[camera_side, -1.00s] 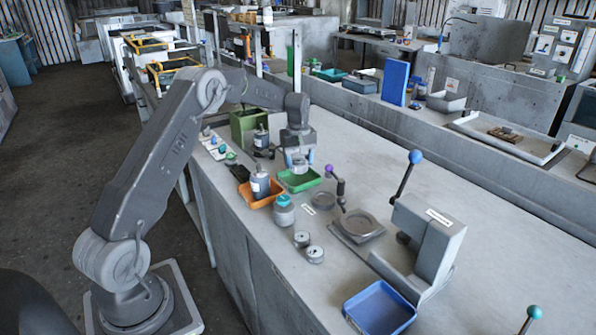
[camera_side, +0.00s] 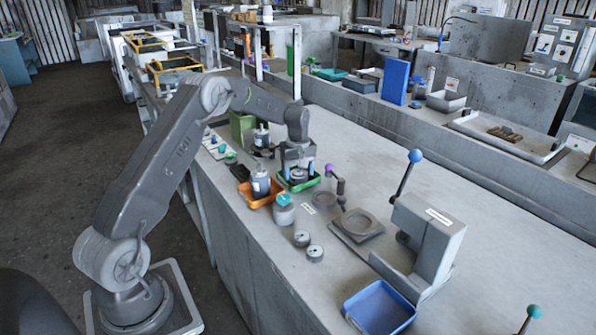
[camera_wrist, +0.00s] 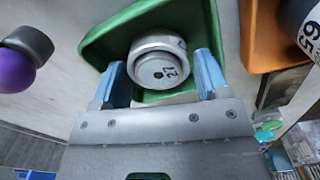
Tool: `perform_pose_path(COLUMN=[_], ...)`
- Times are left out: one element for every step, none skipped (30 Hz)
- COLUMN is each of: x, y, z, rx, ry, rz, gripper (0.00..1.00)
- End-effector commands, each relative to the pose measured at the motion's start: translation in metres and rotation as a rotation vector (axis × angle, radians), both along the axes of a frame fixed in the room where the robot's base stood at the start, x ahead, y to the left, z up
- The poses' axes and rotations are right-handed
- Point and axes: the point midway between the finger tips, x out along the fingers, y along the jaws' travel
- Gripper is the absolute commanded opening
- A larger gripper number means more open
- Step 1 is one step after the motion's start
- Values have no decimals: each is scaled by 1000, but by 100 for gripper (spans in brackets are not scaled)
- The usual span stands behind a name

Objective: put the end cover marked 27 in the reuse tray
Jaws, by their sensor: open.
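The end cover marked 27 (camera_wrist: 160,66) is a round grey metal cap, seen in the wrist view within the green tray (camera_wrist: 110,43). Its number faces my camera. My gripper (camera_wrist: 160,72) is open, with one blue finger on each side of the cover and small gaps visible. In the side view, my gripper (camera_side: 298,169) is low over the green tray (camera_side: 311,184). The cover (camera_side: 298,175) shows between the fingers there. Whether it lies flat on the tray floor is partly hidden. I cannot read any label on the tray.
An orange tray (camera_side: 250,199) holding a labelled cylinder (camera_side: 261,184) stands close by on the left. A purple-knobbed lever (camera_side: 329,169) is on the right. Two other round covers (camera_side: 315,253) lie nearer, and a blue tray (camera_side: 379,308) stands in front of the press (camera_side: 428,240).

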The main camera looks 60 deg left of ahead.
Motion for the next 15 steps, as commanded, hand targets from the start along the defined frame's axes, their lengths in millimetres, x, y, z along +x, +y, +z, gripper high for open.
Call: perform_pose_path(x=[0,0,0,1,1,1,1,1,1,1,1,1,1,1,1], y=[0,0,0,0,0,1,1,1,1,1,1,1,1,1,1], z=[1,3,6,9,13,20,25,30,39,46,52,61,68,74,82], rx=[1,1,1,2,2,2,3,3,3,3,3,3,3,2,3], ry=[-1,-1,-2,-4,-4,-5,-5,-5,-6,-6,-5,-6,-6,-5,-5], rz=[0,0,0,0,0,0,0,0,0,0,0,0,0,0,0], gripper=[69,69,69,69,69,69,69,69,69,69,69,69,69,69,69])
